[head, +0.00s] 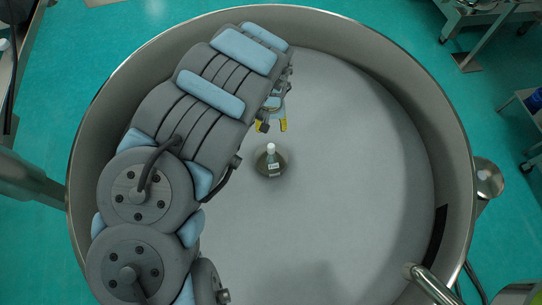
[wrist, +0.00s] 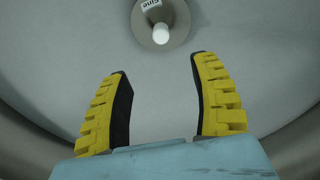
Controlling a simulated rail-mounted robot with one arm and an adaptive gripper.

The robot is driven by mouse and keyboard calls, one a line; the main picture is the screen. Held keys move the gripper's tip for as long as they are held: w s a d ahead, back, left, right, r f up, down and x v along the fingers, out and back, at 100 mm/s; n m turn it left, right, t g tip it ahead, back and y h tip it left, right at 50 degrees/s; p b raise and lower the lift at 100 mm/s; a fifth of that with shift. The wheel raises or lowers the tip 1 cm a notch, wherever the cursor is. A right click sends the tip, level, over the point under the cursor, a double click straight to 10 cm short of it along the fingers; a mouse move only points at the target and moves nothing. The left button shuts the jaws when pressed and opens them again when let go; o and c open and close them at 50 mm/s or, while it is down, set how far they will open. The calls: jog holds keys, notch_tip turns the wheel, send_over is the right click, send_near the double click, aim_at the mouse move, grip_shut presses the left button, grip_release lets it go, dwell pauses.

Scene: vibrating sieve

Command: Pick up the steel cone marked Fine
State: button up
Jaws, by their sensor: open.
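The steel cone marked Fine (head: 270,165) stands upright on the grey floor of the round sieve (head: 350,150). It has a flared metal base, a white label and a white knob on top. My gripper (head: 270,126) is open and empty, just behind the cone in the head view. In the wrist view the yellow fingers of my gripper (wrist: 160,65) are wide apart, and the cone lies beyond their tips, not between them.
The sieve's tall curved metal wall (head: 440,110) surrounds the cone and my gripper. The sieve floor right of the cone is clear. A metal pipe (head: 430,283) reaches over the rim at the lower right. My arm covers the left side of the sieve.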

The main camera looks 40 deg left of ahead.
aim_at(272, 146)
notch_tip(272, 146, down, 5)
jog(key=b, duration=0.2)
jog(key=shift+d+f+b, duration=0.1)
jog(key=shift+f+b, duration=0.05)
jog(key=shift+b, duration=0.2)
jog(key=shift+f, duration=3.45)
jog(key=shift+f, duration=0.1)
jog(key=shift+w+f+p, duration=0.2)
jog(key=shift+f+p, duration=0.2)
jog(key=shift+f, duration=0.95)
jog(key=shift+s+a+f, duration=0.1)
jog(key=shift+a+f, duration=0.1)
jog(key=shift+f, duration=0.95)
grip_shut()
